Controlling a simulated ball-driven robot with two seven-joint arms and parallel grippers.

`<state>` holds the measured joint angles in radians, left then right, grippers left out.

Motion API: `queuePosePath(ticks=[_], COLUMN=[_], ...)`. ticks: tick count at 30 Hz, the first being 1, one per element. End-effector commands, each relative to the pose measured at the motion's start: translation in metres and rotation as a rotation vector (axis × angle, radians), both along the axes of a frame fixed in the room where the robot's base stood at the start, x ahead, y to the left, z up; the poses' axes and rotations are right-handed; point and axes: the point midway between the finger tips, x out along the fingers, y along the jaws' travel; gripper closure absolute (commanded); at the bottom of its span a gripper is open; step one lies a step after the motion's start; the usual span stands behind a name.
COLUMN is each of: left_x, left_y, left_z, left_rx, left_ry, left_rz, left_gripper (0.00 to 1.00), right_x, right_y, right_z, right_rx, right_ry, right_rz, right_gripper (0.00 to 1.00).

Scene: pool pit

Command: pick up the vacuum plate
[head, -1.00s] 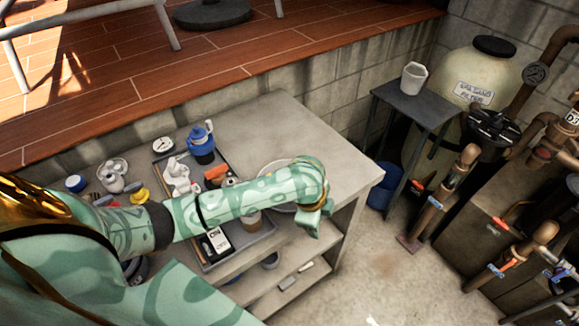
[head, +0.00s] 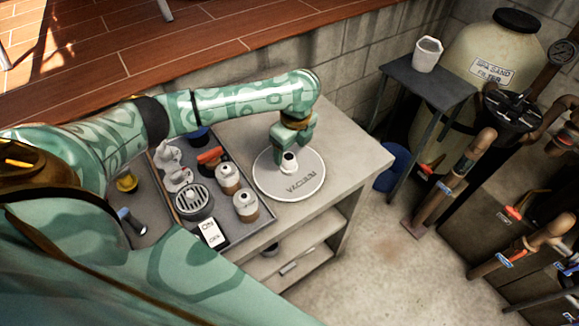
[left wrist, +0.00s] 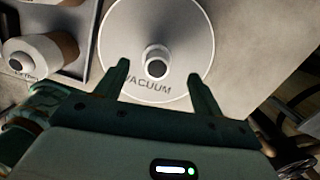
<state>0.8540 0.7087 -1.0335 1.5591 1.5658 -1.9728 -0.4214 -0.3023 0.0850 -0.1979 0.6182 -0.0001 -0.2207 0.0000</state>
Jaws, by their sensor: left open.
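The vacuum plate (head: 307,190) is a pale grey disc marked VACUUM, with a short white hollow stub in its middle. It lies flat on the bench to the right of the tray. My left gripper (head: 287,159) is above the plate, pointing down, with its fingers around or just over the stub. In the left wrist view the plate (left wrist: 190,40) fills the upper middle, and the open fingers of my left gripper (left wrist: 161,78) stand on either side of the stub, with gaps. Whether they touch the plate I cannot tell. My right gripper is not in view.
A grey tray (head: 262,233) left of the plate holds several fittings, a round grate and a label card. The concrete bench (head: 358,160) is clear to the plate's right. A block wall stands behind; a small dark table (head: 425,84) with a white cup is farther right.

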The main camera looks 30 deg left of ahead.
Motion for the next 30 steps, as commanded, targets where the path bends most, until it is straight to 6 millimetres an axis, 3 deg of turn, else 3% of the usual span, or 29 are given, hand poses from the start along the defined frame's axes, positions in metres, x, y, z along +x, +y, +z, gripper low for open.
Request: queuePosePath(ticks=[5,12,19,20,25,30], left_x=[-0.001,-0.003,-0.002,-0.002,-0.002,-0.002], left_y=[0.001,0.004,0.005,0.005,0.005,0.005], left_z=[-0.014,-0.053,-0.053,-0.053,-0.053,-0.053], left_rx=[-0.001,0.0,0.0,0.0,0.001,0.0], left_ry=[0.002,0.002,-0.003,-0.003,-0.002,-0.003], left_rz=[0.001,0.001,0.0,0.0,0.0,0.0], left_gripper=[0.32,0.32,0.32,0.35,0.82,0.86], right_x=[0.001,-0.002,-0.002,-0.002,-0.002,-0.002], right_y=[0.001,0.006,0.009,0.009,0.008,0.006], right_z=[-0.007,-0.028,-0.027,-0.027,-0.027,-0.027], right_rx=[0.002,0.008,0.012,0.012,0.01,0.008], right_ry=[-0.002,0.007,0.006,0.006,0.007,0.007], right_rz=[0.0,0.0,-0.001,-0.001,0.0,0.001], right_gripper=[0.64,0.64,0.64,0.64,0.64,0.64])
